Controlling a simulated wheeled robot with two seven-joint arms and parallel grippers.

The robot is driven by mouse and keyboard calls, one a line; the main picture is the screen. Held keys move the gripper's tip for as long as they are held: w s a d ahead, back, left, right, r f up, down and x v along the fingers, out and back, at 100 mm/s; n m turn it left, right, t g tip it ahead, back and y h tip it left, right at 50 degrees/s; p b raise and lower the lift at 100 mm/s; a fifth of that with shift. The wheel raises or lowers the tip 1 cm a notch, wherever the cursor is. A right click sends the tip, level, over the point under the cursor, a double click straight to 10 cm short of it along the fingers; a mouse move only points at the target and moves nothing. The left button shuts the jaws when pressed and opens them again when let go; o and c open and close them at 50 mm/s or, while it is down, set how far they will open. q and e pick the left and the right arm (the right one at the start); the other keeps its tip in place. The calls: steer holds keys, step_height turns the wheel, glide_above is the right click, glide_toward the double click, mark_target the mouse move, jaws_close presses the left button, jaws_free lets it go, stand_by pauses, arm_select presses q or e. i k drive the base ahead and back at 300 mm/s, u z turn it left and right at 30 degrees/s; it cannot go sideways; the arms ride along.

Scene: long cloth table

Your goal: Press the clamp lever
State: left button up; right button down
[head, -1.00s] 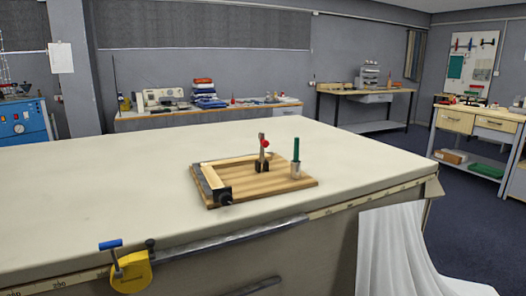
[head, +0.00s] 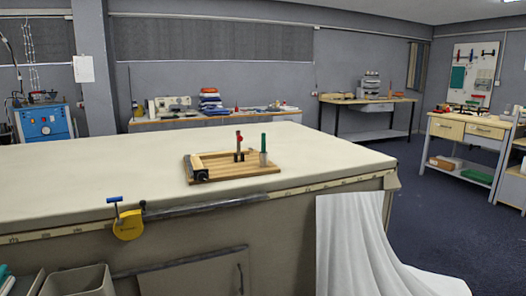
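The clamp lever (head: 238,142) stands upright on a wooden board (head: 262,171) and has a red knob near its top. A dark bracket holds its foot. A green-handled tool (head: 263,143) stands upright in a small metal holder just right of the lever. A dark block (head: 197,175) sits at the board's left front corner beside light wooden strips. The board lies on the long cloth table (head: 110,174), near its right front. Neither of my grippers shows in the head view.
A yellow tape tool (head: 128,225) with a blue handle hangs at the table's front edge. White cloth (head: 350,245) drapes to the floor at front right. A grey bin (head: 80,282) stands at lower left. Open floor (head: 435,230) lies to the right.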

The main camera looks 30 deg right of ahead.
mark_target(239, 137)
steer(key=u, duration=0.05)
steer(key=k, duration=0.25)
steer(key=z, duration=0.95)
steer(key=i, duration=1.4)
steer(key=u, duration=0.45)
